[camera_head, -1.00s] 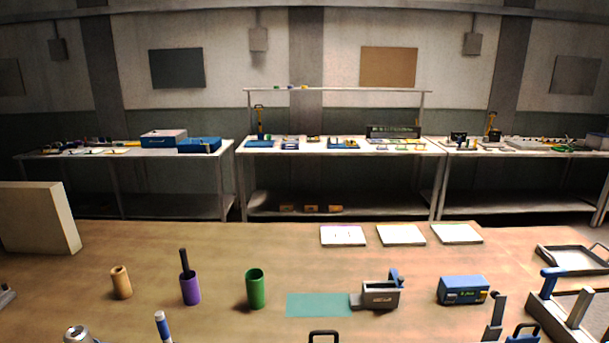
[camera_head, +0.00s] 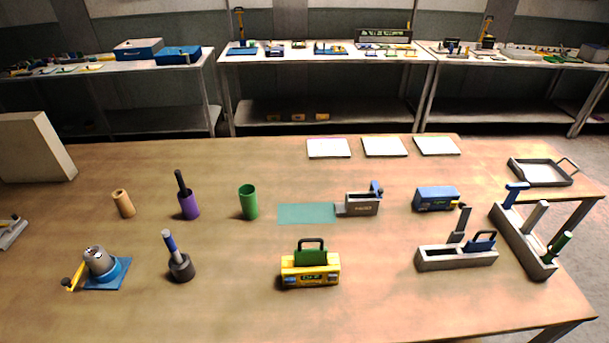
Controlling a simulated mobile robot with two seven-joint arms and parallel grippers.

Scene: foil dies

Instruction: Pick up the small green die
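I see several green things in the head view, and I cannot tell for sure which is the small green die. A green block with a dark loop handle (camera_head: 311,256) stands upright in a yellow holder (camera_head: 296,277) at the front middle of the table. A small green piece (camera_head: 560,243) stands in the grey rack (camera_head: 522,241) at the right. An open green cup (camera_head: 249,204) stands left of a teal mat (camera_head: 305,214). Neither of my grippers is in view.
A grey tray with a blue-handled piece (camera_head: 455,258), a blue box (camera_head: 435,199) and a grey fixture (camera_head: 362,204) stand right of middle. Purple (camera_head: 188,205) and tan (camera_head: 123,203) cups, a dark stand (camera_head: 181,267) and a blue-based device (camera_head: 106,267) stand left. The wooden table (camera_head: 230,310) is bare in front.

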